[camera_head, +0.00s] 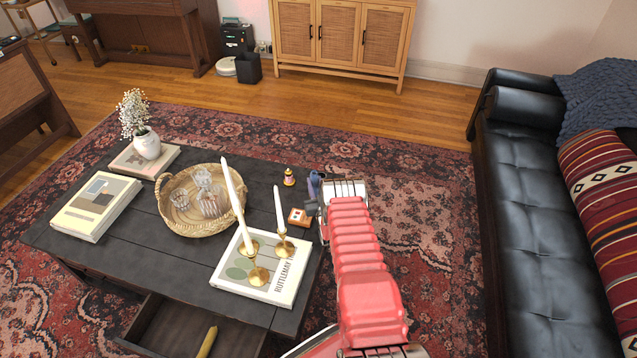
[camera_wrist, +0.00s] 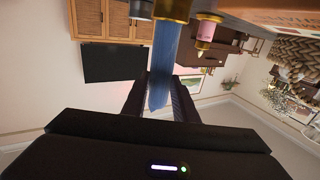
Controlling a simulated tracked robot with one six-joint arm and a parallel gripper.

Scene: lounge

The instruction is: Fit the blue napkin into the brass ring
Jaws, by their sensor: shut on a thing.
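The blue napkin (camera_wrist: 163,60) is a narrow upright strip in the wrist view. My gripper (camera_wrist: 160,88) is shut on it, with one dark finger on each side. The brass ring (camera_wrist: 172,10) is at the top edge of the wrist view, where the napkin's far end meets it. The ring is cut off by the frame, so I cannot tell how far the napkin goes into it. In the head view my arm reaches the right end of the dark table (camera_head: 150,228), where a small blue thing (camera_head: 314,184) shows beside my gripper. The ring is not clear there.
A small pink and gold bottle (camera_wrist: 206,36) stands close by, also in the head view (camera_head: 289,177). An orange coaster (camera_head: 299,217), brass candlesticks (camera_head: 258,275) with white candles on a book (camera_head: 235,281), and a woven tray (camera_head: 170,222) are near. A drawer (camera_head: 175,325) is open.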

